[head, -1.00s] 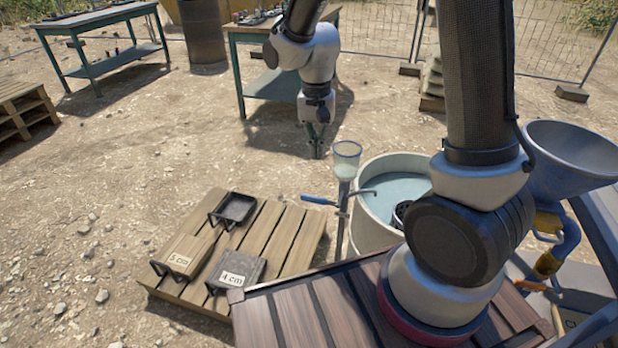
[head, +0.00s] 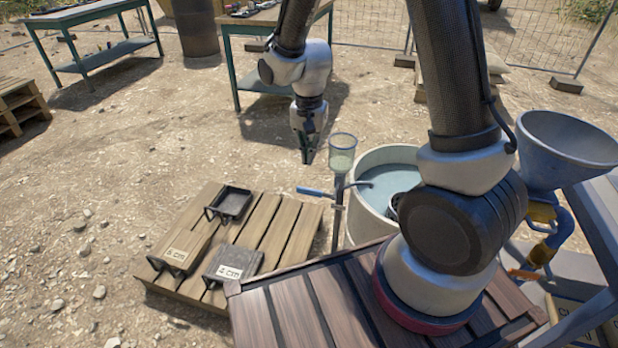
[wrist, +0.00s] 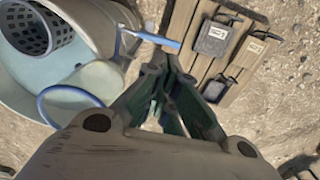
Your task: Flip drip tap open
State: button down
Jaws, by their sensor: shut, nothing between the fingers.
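The drip tap's blue lever handle (head: 314,191) sticks out to the left of a thin stand, below a clear cup (head: 342,152). A thin spout (head: 358,184) points right over the water tank (head: 386,158). In the wrist view the blue handle (wrist: 152,38) lies beyond the fingertips, pointing toward the pallet. My gripper (head: 307,158) points down, above and behind the handle in the head view, apart from it. Its green fingers (wrist: 172,66) are together and hold nothing.
A wooden pallet (head: 286,216) left of the tap carries a black tray (head: 233,202) and two labelled blocks. A black perforated basket (wrist: 32,30) sits in the tank. A blue funnel (head: 566,150) stands at right. Open gravel lies behind the pallet.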

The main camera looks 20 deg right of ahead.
notch_tip(320, 180, down, 9)
dwell(0.3)
jog(key=shift+w+a+f+g+h, duration=0.1)
jog(key=shift+a+f+g+h, duration=0.05)
jog(key=shift+f+g+h, duration=0.2)
dwell(0.4)
jog(key=s+d+f+g+h, duration=0.2)
jog(key=d+f+g+h, duration=0.1)
jog(key=f+g+h, duration=0.5)
jog(key=shift+s+d+f+h, duration=0.25)
jog(key=shift+f+h, duration=1.25)
jog(key=shift+h, duration=0.45)
jog(key=shift+s, duration=0.1)
